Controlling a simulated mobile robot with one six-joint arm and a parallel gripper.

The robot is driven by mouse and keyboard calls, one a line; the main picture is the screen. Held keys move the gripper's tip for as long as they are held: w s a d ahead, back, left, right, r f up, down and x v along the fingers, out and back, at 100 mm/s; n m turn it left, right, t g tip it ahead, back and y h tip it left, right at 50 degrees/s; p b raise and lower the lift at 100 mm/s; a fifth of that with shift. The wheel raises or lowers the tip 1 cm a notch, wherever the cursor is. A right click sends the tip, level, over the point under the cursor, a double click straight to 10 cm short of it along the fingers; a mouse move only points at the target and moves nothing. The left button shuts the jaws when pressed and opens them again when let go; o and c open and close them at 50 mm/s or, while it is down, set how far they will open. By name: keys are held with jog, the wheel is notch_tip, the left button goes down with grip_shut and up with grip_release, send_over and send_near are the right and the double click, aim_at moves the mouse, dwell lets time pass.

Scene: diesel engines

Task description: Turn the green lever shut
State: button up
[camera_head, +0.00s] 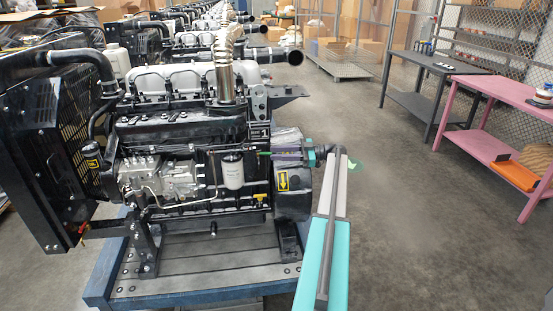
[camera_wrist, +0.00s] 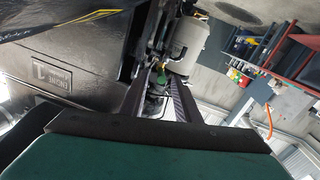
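The green lever (camera_head: 264,153) is a small green bar on the near side of the engine, just right of the white filter. In the wrist view a small green part that looks like the lever (camera_wrist: 160,81) shows between the far ends of the fingers. My gripper (camera_head: 277,153) reaches in from the right, with its fingertips close to the lever. In the wrist view my gripper (camera_wrist: 157,77) has its two dark fingers apart, with a gap between them. I cannot tell whether either finger touches the lever, and its pivot is not clear.
The white filter (camera_head: 233,170) hangs left of the lever and shows beside the fingers in the wrist view (camera_wrist: 186,47). The engine block (camera_head: 180,130) stands on a blue-edged stand (camera_head: 100,280). A pink table (camera_head: 485,145) and a dark bench (camera_head: 410,100) stand right. Floor between is clear.

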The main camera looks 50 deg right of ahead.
jog(key=shift+s+d+f+b, duration=0.15)
jog(key=shift+s+d+b, duration=0.25)
jog(key=shift+b, duration=1.1)
jog(key=shift+s+d+b, duration=0.1)
jog(key=shift+s+b, duration=0.15)
jog(key=shift+b, duration=0.45)
